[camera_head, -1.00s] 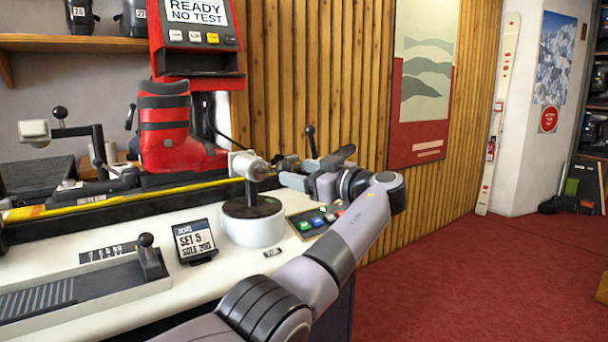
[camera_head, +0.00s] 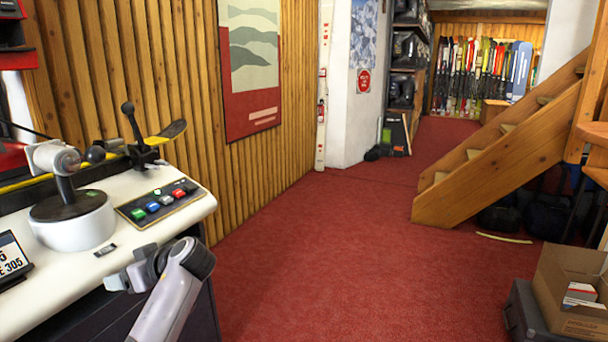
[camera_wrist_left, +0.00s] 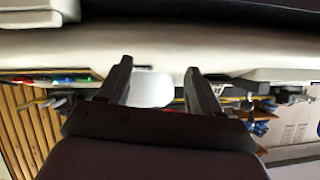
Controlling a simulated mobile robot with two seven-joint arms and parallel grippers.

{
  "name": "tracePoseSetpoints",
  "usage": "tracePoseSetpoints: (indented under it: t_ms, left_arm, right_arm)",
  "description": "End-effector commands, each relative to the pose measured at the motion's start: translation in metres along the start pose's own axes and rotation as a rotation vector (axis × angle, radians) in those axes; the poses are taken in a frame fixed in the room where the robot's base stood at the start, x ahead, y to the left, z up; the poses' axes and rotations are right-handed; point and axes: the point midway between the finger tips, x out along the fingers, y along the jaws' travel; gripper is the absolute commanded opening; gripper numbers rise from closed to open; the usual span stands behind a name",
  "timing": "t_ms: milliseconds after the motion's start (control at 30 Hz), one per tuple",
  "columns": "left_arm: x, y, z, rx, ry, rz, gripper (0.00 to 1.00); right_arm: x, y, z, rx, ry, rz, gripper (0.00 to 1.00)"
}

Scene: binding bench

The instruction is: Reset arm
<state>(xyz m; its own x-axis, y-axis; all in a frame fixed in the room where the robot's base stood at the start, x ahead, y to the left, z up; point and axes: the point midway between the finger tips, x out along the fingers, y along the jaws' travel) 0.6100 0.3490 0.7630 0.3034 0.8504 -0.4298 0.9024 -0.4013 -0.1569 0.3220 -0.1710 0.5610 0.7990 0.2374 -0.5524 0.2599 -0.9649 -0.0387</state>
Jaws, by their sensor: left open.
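On the white bench (camera_head: 203,205) a white round pedestal (camera_head: 75,228) with a dark top carries a post and a grey cylindrical head (camera_head: 55,158). A dark ball (camera_head: 95,154) shows at the head's right side. An upright lever (camera_head: 133,125) with a black knob stands behind it, right of the ball. My left gripper (camera_head: 110,283) is at the bench's front edge, below the pedestal and button panel, apart from the lever. In the left wrist view its two fingers (camera_wrist_left: 157,78) are open and empty, with the white pedestal (camera_wrist_left: 151,91) beyond them. My right gripper is out of view.
A panel with coloured buttons (camera_head: 160,203) lies right of the pedestal. A display card (camera_head: 12,257) is at the left edge. Open red carpet (camera_head: 320,250) lies to the right, with a wooden staircase (camera_head: 510,150) and a cardboard box (camera_head: 570,290) beyond.

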Motion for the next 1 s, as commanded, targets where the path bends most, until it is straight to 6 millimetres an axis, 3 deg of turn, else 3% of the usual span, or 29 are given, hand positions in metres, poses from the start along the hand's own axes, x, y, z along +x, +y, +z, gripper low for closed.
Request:
tracePoseSetpoints:
  t_ms: [33,200,500,800,1000]
  left_arm:
    - [0.006,-0.007,0.027,0.045,-0.044,0.02,0.64]
    - [0.013,-0.034,0.102,0.197,-0.182,0.115,0.64]
    - [-0.004,-0.101,0.211,0.461,-0.375,0.334,0.64]
    - [-0.058,-0.182,0.279,0.712,-0.505,0.615,0.64]
    - [-0.099,-0.226,0.298,0.838,-0.546,0.791,0.64]
  right_arm:
    - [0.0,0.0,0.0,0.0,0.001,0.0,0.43]
    - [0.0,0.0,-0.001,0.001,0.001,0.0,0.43]
    - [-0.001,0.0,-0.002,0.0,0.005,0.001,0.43]
    - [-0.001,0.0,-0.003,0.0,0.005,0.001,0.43]
    - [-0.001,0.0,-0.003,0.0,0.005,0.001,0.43]
